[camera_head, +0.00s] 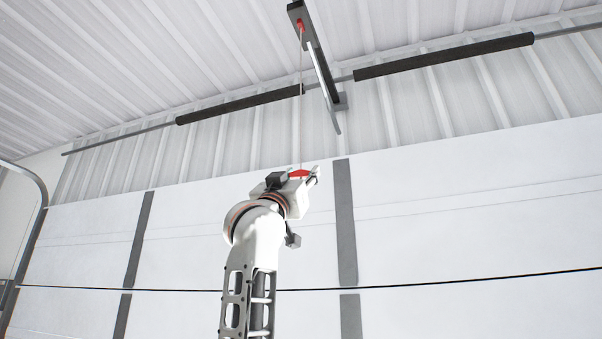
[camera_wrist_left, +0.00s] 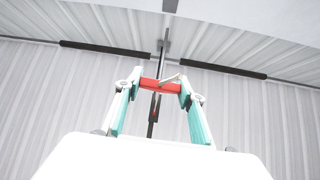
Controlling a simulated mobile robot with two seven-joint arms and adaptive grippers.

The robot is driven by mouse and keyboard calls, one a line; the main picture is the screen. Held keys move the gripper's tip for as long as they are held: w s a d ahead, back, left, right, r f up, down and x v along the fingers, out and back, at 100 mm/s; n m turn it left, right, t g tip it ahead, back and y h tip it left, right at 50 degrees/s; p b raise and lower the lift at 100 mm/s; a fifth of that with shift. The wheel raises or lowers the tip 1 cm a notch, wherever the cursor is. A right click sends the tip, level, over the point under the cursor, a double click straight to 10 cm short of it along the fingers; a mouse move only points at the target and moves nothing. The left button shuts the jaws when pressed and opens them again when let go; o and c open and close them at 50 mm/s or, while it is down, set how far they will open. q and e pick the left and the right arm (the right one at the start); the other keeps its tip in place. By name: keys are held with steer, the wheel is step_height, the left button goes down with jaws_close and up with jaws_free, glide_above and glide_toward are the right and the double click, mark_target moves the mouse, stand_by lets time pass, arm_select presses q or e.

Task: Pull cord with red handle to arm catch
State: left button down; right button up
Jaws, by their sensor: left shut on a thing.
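The red handle (camera_head: 299,173) hangs at the lower end of a thin cord (camera_head: 299,130). My left gripper (camera_head: 302,177) is raised in front of the white door and shut on the red handle. In the left wrist view the red handle (camera_wrist_left: 160,85) lies crosswise between the two fingertips of the left gripper (camera_wrist_left: 160,87). The cord runs up to a red catch piece (camera_head: 300,25) on the dark overhead rail (camera_head: 320,60). My right gripper is in neither view.
A white sectional garage door (camera_head: 450,200) with dark vertical strips fills the background. A torsion bar with dark springs (camera_head: 445,55) crosses above it. A thin black line (camera_head: 450,284) runs across the door lower down. The space around the gripper looks clear.

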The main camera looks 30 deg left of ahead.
arm_select(q)
steer(key=shift+f, duration=0.3)
steer(key=c, duration=1.2)
jaws_free()
steer(key=shift+c, duration=0.2)
steer(key=v, duration=1.2)
